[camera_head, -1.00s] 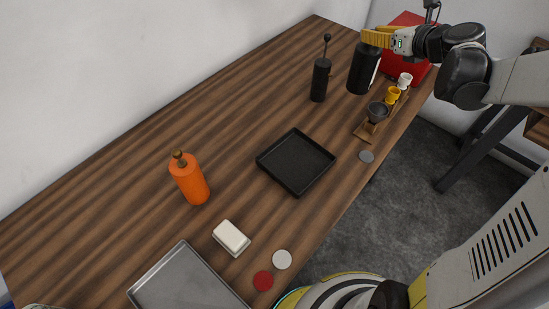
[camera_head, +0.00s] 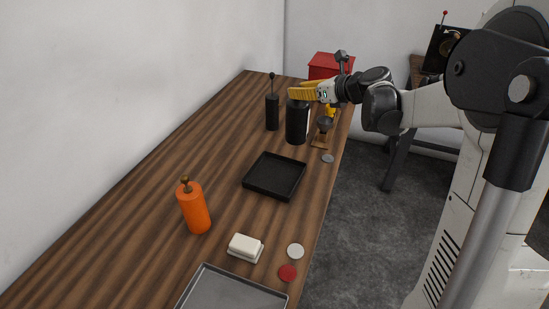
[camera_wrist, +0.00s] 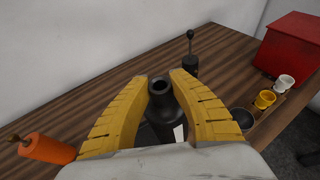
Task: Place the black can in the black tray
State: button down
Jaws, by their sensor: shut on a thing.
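The black can (camera_head: 297,124) is a dark cylinder with a pale label on one side, upright behind the black tray in the head view. My gripper (camera_head: 297,93) is shut on its top. In the wrist view the yellow fingers (camera_wrist: 160,95) stand on both sides of the can's black neck (camera_wrist: 160,84). From the head view I cannot tell whether the can's base touches the table. The black tray (camera_head: 262,191) is square, shallow and empty, in the middle of the table, nearer than the can.
A black grinder (camera_head: 272,112) stands just left of the can. A coffee stand (camera_head: 321,139) and a red box (camera_head: 329,66) are to the right and behind. An orange bottle (camera_head: 194,209), white butter dish (camera_head: 245,248) and metal tray (camera_head: 225,290) are nearer. Table around the black tray is clear.

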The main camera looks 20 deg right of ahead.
jog(key=s+a+f+b, duration=0.5)
jog(key=a+f, duration=0.3)
jog(key=f, duration=0.2)
jog(key=shift+s+a+b, duration=0.25)
jog(key=shift+a+b, duration=0.05)
jog(key=shift+a, duration=0.05)
jog(key=shift+f, duration=0.2)
jog(key=c, duration=1.2)
grip_release()
jog(key=shift+c, duration=0.2)
